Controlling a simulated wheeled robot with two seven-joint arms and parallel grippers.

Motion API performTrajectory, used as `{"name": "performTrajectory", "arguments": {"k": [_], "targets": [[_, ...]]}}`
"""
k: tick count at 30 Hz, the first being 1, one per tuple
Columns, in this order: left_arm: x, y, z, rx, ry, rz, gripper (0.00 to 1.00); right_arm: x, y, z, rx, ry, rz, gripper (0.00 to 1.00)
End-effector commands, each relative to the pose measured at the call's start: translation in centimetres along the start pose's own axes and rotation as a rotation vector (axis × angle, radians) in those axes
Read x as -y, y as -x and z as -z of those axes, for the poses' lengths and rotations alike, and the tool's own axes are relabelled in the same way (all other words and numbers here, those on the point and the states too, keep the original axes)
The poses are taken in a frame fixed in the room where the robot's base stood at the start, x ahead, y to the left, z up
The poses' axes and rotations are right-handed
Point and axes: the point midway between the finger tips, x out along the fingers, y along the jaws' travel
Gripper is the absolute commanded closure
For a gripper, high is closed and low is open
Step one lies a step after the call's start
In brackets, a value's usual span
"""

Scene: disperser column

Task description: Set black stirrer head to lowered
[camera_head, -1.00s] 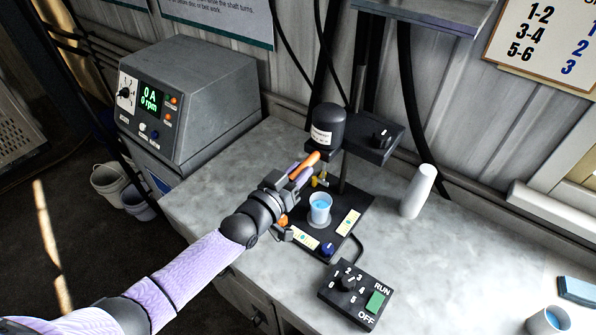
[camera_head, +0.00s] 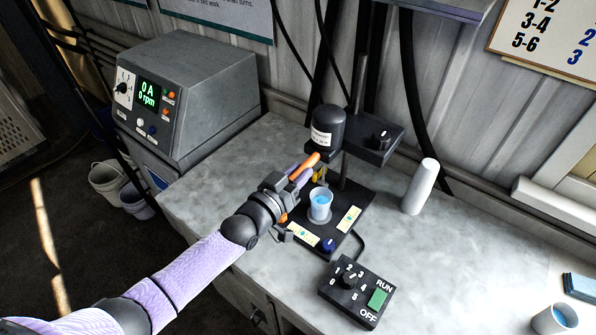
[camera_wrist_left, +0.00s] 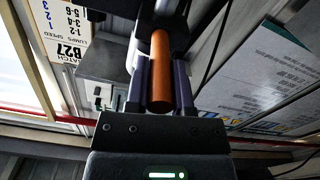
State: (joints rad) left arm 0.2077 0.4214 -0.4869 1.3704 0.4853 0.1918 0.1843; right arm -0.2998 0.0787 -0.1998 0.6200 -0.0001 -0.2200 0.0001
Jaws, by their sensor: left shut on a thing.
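The black stirrer head (camera_head: 327,128), with a white label, sits on a vertical post above a black base plate (camera_head: 348,240). A cup of blue liquid (camera_head: 320,204) stands on the base under the head. My left gripper (camera_head: 303,172) is shut on an orange handle (camera_head: 309,163) at the head's lower left. In the left wrist view, the orange handle (camera_wrist_left: 161,75) lies between the two purple-grey fingers (camera_wrist_left: 160,88). The head is up, with its underside above the cup. The shaft below the head is partly hidden by my gripper. My right gripper does not show.
A grey power unit (camera_head: 187,100) reading 0 A and 0 rpm stands at the left. A black control box (camera_head: 357,291) with a dial and green switch is at the front. A white bottle (camera_head: 420,187) stands right. Another blue cup (camera_head: 553,320) is at the front right.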

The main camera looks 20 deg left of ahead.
Motion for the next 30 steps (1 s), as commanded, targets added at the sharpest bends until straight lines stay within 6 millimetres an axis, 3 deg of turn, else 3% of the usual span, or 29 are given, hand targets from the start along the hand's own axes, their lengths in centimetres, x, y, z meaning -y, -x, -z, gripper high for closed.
{"name": "performTrajectory", "arguments": {"k": [1, 10, 13, 22, 23, 24, 27, 30], "targets": [[0.5, 0.1, -2.4, 0.006, 0.000, 0.001, 1.00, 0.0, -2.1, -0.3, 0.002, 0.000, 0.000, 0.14], [2.2, 0.1, -11.1, 0.009, 0.001, 0.002, 1.00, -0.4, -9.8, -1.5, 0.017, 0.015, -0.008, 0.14], [2.4, 0.1, -12.2, 0.009, 0.002, 0.002, 1.00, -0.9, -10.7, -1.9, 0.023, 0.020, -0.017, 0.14], [2.3, 0.2, -12.1, 0.016, 0.001, 0.002, 1.00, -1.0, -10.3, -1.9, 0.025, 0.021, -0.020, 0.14], [2.3, 0.2, -12.1, 0.016, 0.001, 0.002, 0.66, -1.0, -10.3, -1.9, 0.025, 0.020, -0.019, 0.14], [2.3, 0.2, -12.1, 0.016, 0.001, 0.003, 0.58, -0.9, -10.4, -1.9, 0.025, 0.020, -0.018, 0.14], [2.3, 0.2, -12.0, 0.012, 0.001, 0.002, 0.37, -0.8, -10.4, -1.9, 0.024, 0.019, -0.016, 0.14], [2.3, 0.1, -11.9, 0.009, 0.001, 0.001, 0.36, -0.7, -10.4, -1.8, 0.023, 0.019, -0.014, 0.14]]}}
